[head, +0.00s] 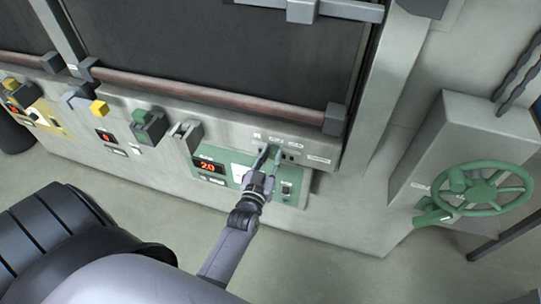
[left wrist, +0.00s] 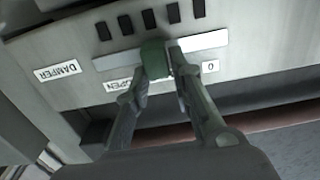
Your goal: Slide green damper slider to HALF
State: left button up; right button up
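The green damper slider (left wrist: 155,58) sits in a pale slot (left wrist: 112,60) in the left wrist view, between the OPEN label (left wrist: 118,85) and the 0 label (left wrist: 210,66), roughly midway. My left gripper (left wrist: 160,66) has one finger on each side of the knob and looks shut on it. Any label directly by the knob is hidden behind the fingers. The DAMPER label (left wrist: 58,71) is farther left. In the head view my left gripper (head: 265,160) reaches the panel under a row of small labels (head: 276,139) and covers the slider. My right gripper is not in view.
A green handwheel (head: 497,190) stands at the right. Other knobs, such as a green one (head: 148,122), stick out along the front to the left. The floor (head: 335,275) in front is clear.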

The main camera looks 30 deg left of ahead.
pick_arm(q)
jog(key=shift+o, duration=0.7)
jog(key=shift+a, duration=0.15)
jog(key=shift+o, duration=1.3)
jog(key=shift+s, duration=0.15)
jog(key=v, duration=0.7)
jog(key=shift+d, duration=0.25)
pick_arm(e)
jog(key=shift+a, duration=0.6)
pick_arm(q)
jog(key=shift+s, duration=0.1)
